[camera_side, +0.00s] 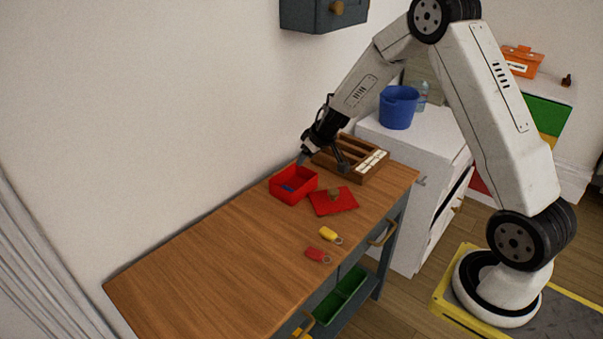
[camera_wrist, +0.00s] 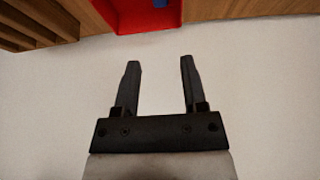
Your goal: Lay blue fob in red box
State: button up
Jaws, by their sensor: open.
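The red box (camera_side: 303,194) stands open on the wooden table, and its inside also shows at the top of the wrist view (camera_wrist: 140,17). The blue fob (camera_side: 287,188) lies inside the box on its floor. A bit of blue shows in the box in the wrist view (camera_wrist: 160,3). My gripper (camera_side: 322,163) is open and empty, above and behind the box, between it and the wooden rack. In the wrist view my two fingers (camera_wrist: 160,63) are apart with only pale wall between them.
A red lid (camera_side: 343,207) with a brown knob lies beside the box. A yellow fob (camera_side: 330,235) and a red fob (camera_side: 317,255) lie near the table's front edge. The wooden rack (camera_side: 362,177) stands at the table's far end. The table's left part is clear.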

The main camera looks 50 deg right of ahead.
jog(key=shift+a+r, duration=0.1)
jog(key=s+a+r+h, duration=0.2)
jog(key=s+a+r, duration=0.4)
jog(key=s+a+g+y, duration=0.1)
jog(key=s+a, duration=0.3)
jog(key=s, duration=0.4)
jog(key=s+a+f+g+y, duration=0.1)
jog(key=s+a, duration=0.3)
jog(key=s, duration=0.5)
jog(key=shift+s+a+g, duration=0.2)
jog(key=shift+a+g, duration=0.15)
jog(key=shift+g, duration=0.35)
